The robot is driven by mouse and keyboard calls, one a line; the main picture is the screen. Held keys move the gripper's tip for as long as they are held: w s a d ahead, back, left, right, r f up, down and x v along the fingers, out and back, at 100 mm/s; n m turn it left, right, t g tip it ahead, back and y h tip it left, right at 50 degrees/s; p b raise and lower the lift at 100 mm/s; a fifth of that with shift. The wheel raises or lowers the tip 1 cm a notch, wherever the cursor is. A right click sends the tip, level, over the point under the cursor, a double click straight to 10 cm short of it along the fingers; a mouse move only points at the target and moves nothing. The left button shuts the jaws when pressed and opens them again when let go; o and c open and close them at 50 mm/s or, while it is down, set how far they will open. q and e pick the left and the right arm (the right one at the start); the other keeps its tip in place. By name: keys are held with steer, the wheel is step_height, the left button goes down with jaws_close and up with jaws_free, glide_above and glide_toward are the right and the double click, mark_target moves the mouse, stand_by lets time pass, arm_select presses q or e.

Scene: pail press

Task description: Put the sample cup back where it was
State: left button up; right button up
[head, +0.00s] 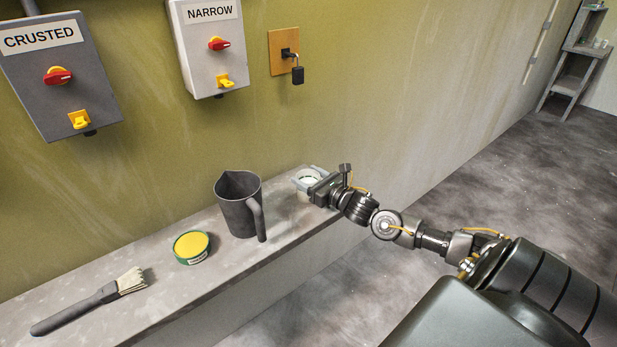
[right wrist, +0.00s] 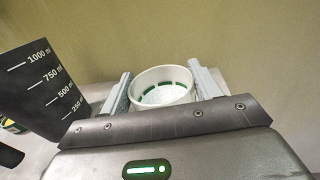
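The sample cup is a small white round cup with green marks. In the head view the sample cup (head: 309,178) is at the far right end of the ledge, partly hidden by my right gripper (head: 314,186). In the right wrist view the sample cup (right wrist: 163,88) sits between the two grey fingers of my right gripper (right wrist: 163,86), which appear to touch it on both sides. Its open top faces up and pale material shows inside. I cannot tell whether its base touches the ledge. My left gripper is not in view.
A dark measuring jug (head: 238,207) stands on the ledge (head: 140,262) left of the cup; it also shows in the right wrist view (right wrist: 38,88). A yellow-topped green tub (head: 192,246) and a brush (head: 90,302) lie farther left. Boxes marked CRUSTED (head: 60,92) and NARROW (head: 208,60) hang on the wall.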

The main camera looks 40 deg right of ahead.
steer(key=o, duration=0.4)
steer(key=shift+r, duration=0.25)
steer(key=s, duration=0.7)
steer(key=s+d+b, duration=0.1)
steer(key=s, duration=0.2)
steer(key=shift+s+f, duration=0.2)
steer(key=shift+s+d+r, duration=0.1)
steer(key=shift+s+d, duration=0.05)
steer(key=shift+s, duration=0.65)
